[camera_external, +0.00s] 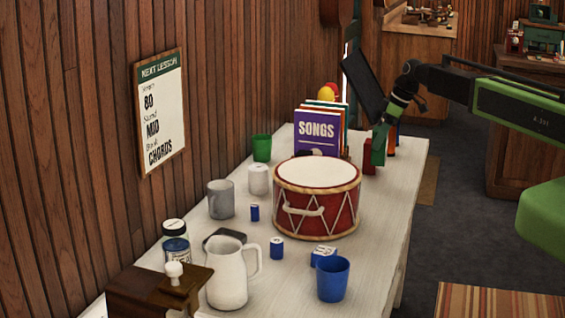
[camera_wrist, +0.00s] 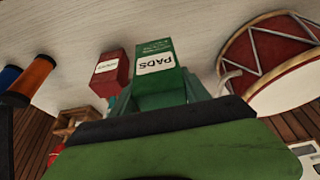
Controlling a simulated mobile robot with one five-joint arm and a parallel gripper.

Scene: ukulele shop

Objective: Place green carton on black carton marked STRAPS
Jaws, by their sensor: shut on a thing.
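The green carton (camera_wrist: 155,70) with a white label reading PADS is between the fingers of my gripper (camera_wrist: 158,92) in the wrist view. My gripper is shut on it. In the external view my gripper (camera_external: 382,128) hangs over the right side of the white table, beyond the drum; there the green carton is hard to tell from my green fingers. A red carton (camera_wrist: 110,72) with a white label stands close beside the green one, and it also shows in the external view (camera_external: 370,157). I cannot make out a black carton marked STRAPS in either view.
A red drum (camera_external: 317,200) stands close to my gripper. Purple SONGS books (camera_external: 317,138) stand behind it. Cups, a white jug (camera_external: 228,272) and small blue items fill the front and left. An orange cylinder (camera_wrist: 34,76) shows in the wrist view. Bare tabletop (camera_external: 385,215) lies right of the drum.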

